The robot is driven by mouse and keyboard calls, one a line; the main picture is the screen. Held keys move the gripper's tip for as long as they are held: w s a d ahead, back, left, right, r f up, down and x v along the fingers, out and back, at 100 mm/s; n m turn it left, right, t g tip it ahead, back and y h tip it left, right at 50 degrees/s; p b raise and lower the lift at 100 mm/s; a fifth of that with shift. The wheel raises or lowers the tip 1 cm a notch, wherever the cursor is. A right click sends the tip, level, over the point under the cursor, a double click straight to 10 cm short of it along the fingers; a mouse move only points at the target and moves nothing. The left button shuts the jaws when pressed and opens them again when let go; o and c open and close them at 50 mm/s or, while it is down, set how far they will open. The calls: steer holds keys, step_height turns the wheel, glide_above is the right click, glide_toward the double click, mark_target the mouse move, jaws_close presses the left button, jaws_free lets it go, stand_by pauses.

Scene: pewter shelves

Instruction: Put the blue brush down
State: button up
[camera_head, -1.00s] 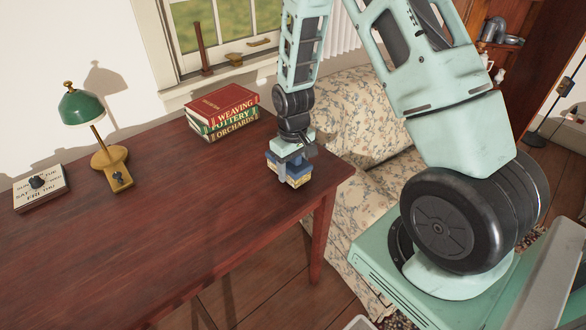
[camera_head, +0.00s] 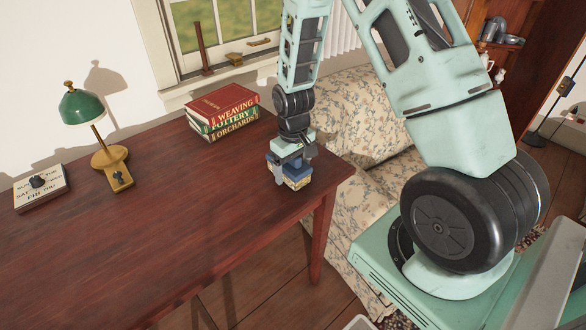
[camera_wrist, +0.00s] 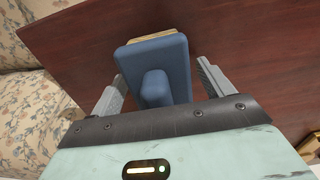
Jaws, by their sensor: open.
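The blue brush (camera_wrist: 155,62) has a blue back with a raised blue grip and a tan edge at its far end. In the head view the brush (camera_head: 293,178) rests on the wooden table (camera_head: 140,235) near its right end. My gripper (camera_wrist: 160,85) is open around the brush. Its two grey fingers stand to the left and right of the grip, with gaps showing in the wrist view. In the head view my gripper (camera_head: 288,172) is right over the brush and hides part of it.
A stack of books (camera_head: 222,112) stands behind and left of the brush. A green lamp (camera_head: 85,108) and a block calendar (camera_head: 40,188) are at the left. A floral sofa (camera_head: 365,115) stands beyond the table's right edge. The table's middle is clear.

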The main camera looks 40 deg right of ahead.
step_height(320, 180, up, 11)
steer(key=shift+r, duration=0.1)
steer(key=s+a+r+n, duration=0.35)
steer(key=s+a, duration=0.35)
steer(key=a, duration=0.4)
steer(key=s+a+r+n, duration=0.2)
steer(key=s+a+r, duration=0.4)
steer(key=a, duration=0.5)
steer(key=s+a+n, duration=0.1)
steer(key=s+a, duration=0.1)
steer(key=s, duration=0.7)
steer(key=shift+s+a+f+n+y, duration=0.15)
steer(key=shift+s+a+n+y, duration=0.1)
steer(key=shift+n+y, duration=0.1)
